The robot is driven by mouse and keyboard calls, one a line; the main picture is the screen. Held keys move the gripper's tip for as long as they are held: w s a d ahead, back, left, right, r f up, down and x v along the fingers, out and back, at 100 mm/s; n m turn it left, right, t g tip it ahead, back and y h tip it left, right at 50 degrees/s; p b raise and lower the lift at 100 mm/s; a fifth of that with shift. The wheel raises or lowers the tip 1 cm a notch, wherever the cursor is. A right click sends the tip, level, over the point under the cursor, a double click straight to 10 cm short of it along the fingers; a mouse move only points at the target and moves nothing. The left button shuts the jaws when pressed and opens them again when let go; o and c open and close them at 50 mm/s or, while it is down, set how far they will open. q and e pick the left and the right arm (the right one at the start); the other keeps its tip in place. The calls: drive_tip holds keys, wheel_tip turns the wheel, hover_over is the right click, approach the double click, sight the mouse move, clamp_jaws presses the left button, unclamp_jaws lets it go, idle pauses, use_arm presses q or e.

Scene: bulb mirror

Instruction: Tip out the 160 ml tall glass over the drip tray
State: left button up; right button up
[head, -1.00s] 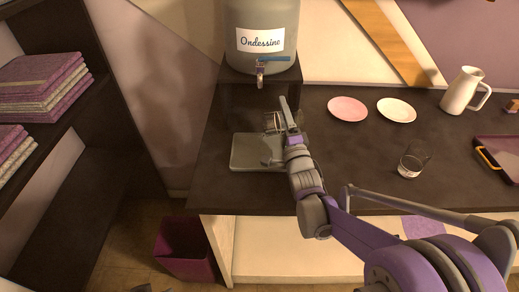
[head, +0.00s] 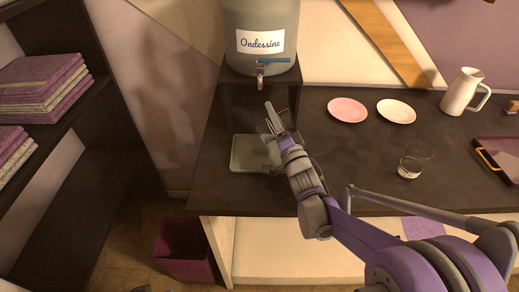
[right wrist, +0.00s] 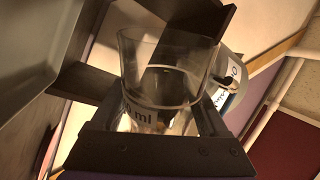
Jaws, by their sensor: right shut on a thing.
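My right gripper (head: 272,124) is shut on a clear glass that shows best in the right wrist view (right wrist: 165,75). Its printed label ends in "ml"; the number is partly hidden by the jaw. In the head view the glass is mostly hidden by the gripper, above the back right corner of the grey square drip tray (head: 248,155). In the wrist view the glass looks empty, but I cannot tell its exact tilt.
The Ondessine dispenser (head: 262,25) with its tap stands on a dark stand behind the tray. Another clear glass (head: 415,162) stands on the counter at right.

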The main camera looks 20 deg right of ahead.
drive_tip(key=shift+a+r+n, duration=0.25)
drive_tip(key=shift+a+n, duration=0.15)
drive_tip(key=shift+n, duration=0.5)
drive_tip(key=shift+a+r+n+g+y+p, duration=0.2)
drive_tip(key=shift+a+r+n+y+p, duration=0.1)
drive_tip(key=shift+r+n+p, duration=0.3)
drive_tip(key=shift+a+r+n+g+y+p, duration=0.2)
drive_tip(key=shift+a+r+n+p, duration=0.05)
drive_tip(key=shift+r+n+p, duration=0.3)
drive_tip(key=shift+w+a+f+n, duration=0.1)
drive_tip(key=shift+a+f+n, duration=0.15)
drive_tip(key=shift+n, duration=0.1)
drive_tip(key=shift+a+n+g+y, duration=0.3)
drive_tip(key=shift+a+n, duration=0.1)
drive_tip(key=shift+n, duration=0.5)
drive_tip(key=shift+d, duration=0.1)
